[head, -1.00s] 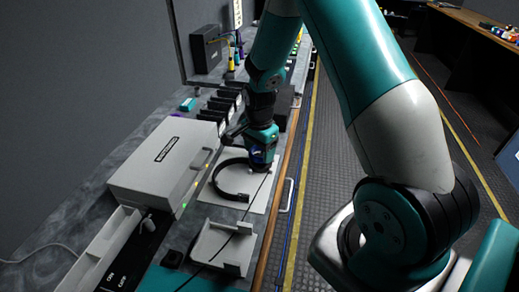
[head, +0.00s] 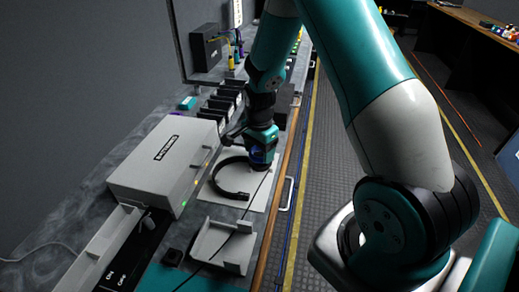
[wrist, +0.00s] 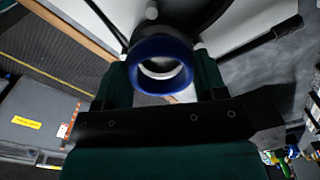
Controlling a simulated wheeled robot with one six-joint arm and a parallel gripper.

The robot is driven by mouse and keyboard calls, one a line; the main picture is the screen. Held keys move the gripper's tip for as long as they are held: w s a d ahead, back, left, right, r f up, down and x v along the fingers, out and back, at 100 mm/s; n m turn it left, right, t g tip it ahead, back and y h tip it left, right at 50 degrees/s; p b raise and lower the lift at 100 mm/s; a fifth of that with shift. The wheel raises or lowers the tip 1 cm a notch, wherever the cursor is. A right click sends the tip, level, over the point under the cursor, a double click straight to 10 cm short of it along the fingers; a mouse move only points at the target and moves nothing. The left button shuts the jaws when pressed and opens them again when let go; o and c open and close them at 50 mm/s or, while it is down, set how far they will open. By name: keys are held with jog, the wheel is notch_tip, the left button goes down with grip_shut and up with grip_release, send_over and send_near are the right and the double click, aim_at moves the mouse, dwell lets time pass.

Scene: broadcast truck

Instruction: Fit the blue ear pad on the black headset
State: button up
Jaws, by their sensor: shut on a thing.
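The black headset (head: 222,188) lies on a white mat (head: 262,190) on the bench. Its curved band also shows at the top of the wrist view (wrist: 205,18). My gripper (head: 260,163) points down at the headset's far right end, close above it. In the wrist view my gripper (wrist: 160,82) has its two fingers on either side of the blue ear pad (wrist: 136,58), a blue ring with a pale opening. It is shut on the pad. The pad appears close to the headset end, but I cannot tell whether they touch.
A grey box (head: 165,160) with small lights stands left of the mat. A pale open holder (head: 222,243) sits nearer, with a dark cable across it. Several black upright items (head: 222,106) stand behind. The bench's wooden edge and a metal handle (head: 286,193) lie to the right.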

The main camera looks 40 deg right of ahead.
jog(key=shift+f+b, duration=0.35)
jog(key=shift+f, duration=0.25)
jog(key=o, duration=1)
jog(key=shift+r, duration=0.1)
notch_tip(320, 180, up, 17)
jog(key=shift+r+b, duration=0.15)
jog(key=shift+b, duration=0.5)
